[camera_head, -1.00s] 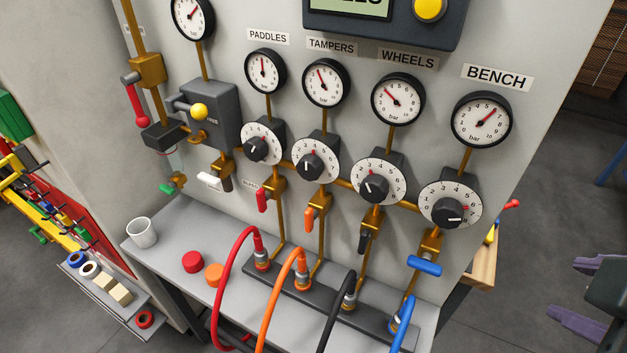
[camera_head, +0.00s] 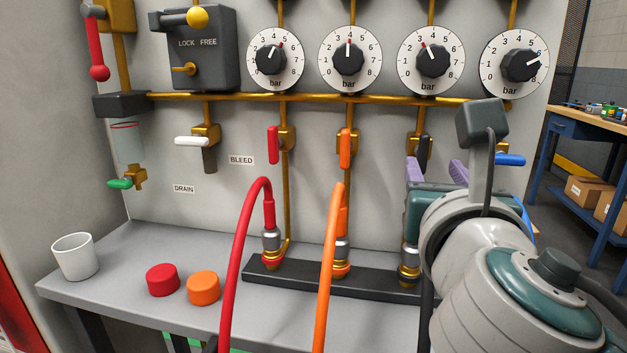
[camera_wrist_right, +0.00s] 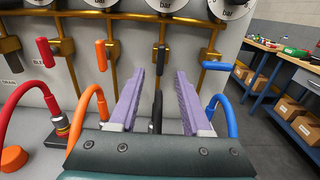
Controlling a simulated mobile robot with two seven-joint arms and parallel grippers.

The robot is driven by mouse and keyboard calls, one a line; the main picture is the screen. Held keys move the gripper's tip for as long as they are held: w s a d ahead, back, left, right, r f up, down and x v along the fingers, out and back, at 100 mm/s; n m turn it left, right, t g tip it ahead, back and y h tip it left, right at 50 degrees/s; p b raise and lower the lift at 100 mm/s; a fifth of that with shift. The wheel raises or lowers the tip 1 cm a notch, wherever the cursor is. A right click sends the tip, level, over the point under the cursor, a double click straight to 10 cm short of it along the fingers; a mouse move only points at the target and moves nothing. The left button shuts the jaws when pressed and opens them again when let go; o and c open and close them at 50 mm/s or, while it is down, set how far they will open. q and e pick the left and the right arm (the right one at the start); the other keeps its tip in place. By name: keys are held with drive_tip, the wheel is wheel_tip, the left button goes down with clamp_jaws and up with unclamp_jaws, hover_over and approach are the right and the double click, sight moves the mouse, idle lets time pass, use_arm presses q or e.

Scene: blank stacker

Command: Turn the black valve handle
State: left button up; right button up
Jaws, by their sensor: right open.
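The black valve handle (camera_head: 424,149) hangs down on its brass pipe in the head view, partly hidden behind my right gripper (camera_head: 436,170). In the right wrist view the black handle (camera_wrist_right: 161,56) points down beyond and between the two purple fingertips. My right gripper (camera_wrist_right: 160,76) is open, with a finger to either side of the handle in that picture. I cannot tell how far the tips are from it. A black hose (camera_wrist_right: 155,112) shows between the fingers lower down. My left gripper is not in view.
An orange handle (camera_head: 345,148) and a red handle (camera_head: 273,145) hang to the left. A blue handle (camera_head: 511,160) lies level to the right. Red (camera_head: 231,262) and orange (camera_head: 326,270) hoses arch in front of the panel. A white cup (camera_head: 74,257) stands on the shelf.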

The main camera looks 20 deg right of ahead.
sight(425, 146)
drive_tip(key=b+x, duration=0.1)
drive_tip(key=x, duration=0.9)
drive_tip(key=shift+s+d+r, duration=0.1)
drive_tip(key=shift+s+d, duration=0.05)
drive_tip(key=shift+d, duration=0.05)
clamp_jaws()
